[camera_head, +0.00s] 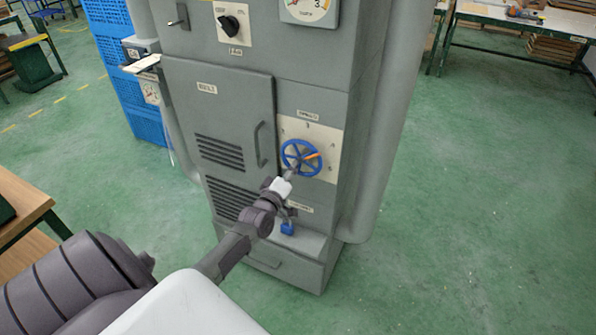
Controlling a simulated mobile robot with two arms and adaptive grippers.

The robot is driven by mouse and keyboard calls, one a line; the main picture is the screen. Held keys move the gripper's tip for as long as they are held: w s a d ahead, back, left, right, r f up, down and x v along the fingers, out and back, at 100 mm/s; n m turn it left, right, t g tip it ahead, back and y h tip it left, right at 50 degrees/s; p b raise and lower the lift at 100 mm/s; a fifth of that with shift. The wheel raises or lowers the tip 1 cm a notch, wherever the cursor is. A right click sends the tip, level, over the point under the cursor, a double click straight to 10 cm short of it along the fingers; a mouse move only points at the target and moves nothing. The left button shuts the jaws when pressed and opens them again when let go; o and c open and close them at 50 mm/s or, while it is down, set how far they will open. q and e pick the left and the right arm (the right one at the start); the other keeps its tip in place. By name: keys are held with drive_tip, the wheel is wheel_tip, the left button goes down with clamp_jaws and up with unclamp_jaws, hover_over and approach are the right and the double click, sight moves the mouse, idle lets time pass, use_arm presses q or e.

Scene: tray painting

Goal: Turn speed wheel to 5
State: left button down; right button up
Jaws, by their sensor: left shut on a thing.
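The speed wheel (300,156) is a blue spoked handwheel on a pale dial plate (326,180) on the front of a grey machine. Its orange pointer points right and slightly up. Small marks surround the wheel on the plate; most are too small to read. My left gripper (290,175) reaches up from the lower left and is shut on the wheel at its lower left side. The fingertips are small here, and the exact spot of the grip is hard to see. My right gripper is not in view.
The grey machine (224,88) has a door with a handle (262,144) left of the wheel. A black knob (229,25) and a gauge (310,8) sit above. A blue padlock (288,228) hangs below. Blue crates (118,75) stand at the left. Green floor is clear at right.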

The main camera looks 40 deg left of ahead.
sight(282, 153)
use_arm(q)
drive_tip(key=m, duration=0.2)
drive_tip(key=a+r+m+p, duration=0.1)
drive_tip(key=shift+s+a+m, duration=0.2)
drive_tip(key=shift+m, duration=0.2)
drive_tip(key=m, duration=0.1)
drive_tip(key=r+m+p, duration=0.1)
drive_tip(key=shift+s+a+m, duration=0.1)
drive_tip(key=shift+a+m, duration=0.3)
drive_tip(key=m, duration=0.1)
drive_tip(key=r+m+p, duration=0.1)
drive_tip(key=m, duration=0.1)
drive_tip(key=shift+a+r+m+h+p, duration=0.3)
drive_tip(key=shift+h, duration=0.1)
drive_tip(key=shift+s+a+r+m+p, duration=0.1)
drive_tip(key=shift+r+m+p, duration=0.3)
drive_tip(key=shift+m, duration=0.5)
drive_tip(key=shift+r+m+p, duration=0.3)
drive_tip(key=shift+r+m, duration=0.1)
drive_tip(key=shift+m, duration=0.5)
drive_tip(key=c, duration=1.2)
unclamp_jaws()
drive_tip(key=shift+r, duration=0.1)
drive_tip(key=s, duration=0.4)
drive_tip(key=s+d, duration=0.1)
drive_tip(key=s, duration=0.3)
drive_tip(key=s+d, duration=0.1)
drive_tip(key=s, duration=0.2)
drive_tip(key=shift+s+d, duration=0.2)
drive_tip(key=shift+s, duration=0.2)
